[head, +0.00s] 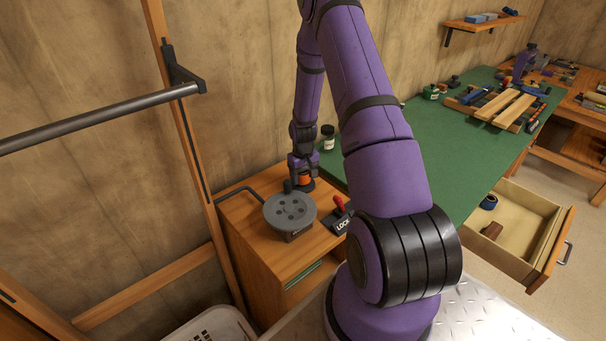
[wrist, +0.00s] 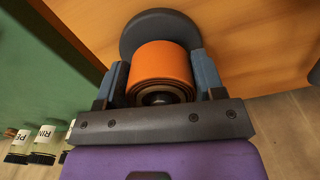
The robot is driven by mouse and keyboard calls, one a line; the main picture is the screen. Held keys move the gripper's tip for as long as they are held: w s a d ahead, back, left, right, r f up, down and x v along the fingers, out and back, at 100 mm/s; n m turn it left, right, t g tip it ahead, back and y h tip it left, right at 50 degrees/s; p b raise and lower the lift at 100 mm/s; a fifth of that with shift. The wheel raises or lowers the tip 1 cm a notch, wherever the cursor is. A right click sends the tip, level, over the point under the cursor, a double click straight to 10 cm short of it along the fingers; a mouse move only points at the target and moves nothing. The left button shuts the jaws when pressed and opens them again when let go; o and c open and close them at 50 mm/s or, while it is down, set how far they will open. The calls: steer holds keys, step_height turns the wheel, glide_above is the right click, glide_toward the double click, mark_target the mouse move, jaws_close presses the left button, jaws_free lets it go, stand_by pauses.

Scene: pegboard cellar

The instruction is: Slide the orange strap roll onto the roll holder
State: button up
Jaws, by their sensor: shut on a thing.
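The orange strap roll (wrist: 162,62) sits between the two blue-grey fingers of my gripper (wrist: 160,78), which is shut on it. Its near end face shows dark rings and a dark centre. A plain dark grey disc (wrist: 148,22) lies just beyond the roll's far end in the wrist view; it may be part of the roll holder. I cannot tell whether roll and disc touch. In the head view my gripper (head: 303,170) points down over the back of the wooden cabinet top, with a bit of the orange roll (head: 305,179) showing. No peg of the holder is clearly visible.
On the wooden cabinet (head: 245,232) a grey disc with holes (head: 290,211) stands in front of my gripper. A red-handled LOCK lever (head: 341,208) is to its right, a jar (head: 328,137) behind. A green bench (head: 440,150) adjoins. An open drawer (head: 530,222) is far right.

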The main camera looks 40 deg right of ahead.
steer(key=shift+f, duration=0.3)
steer(key=o, duration=1)
step_height(320, 180, up, 11)
steer(key=shift+f, duration=0.15)
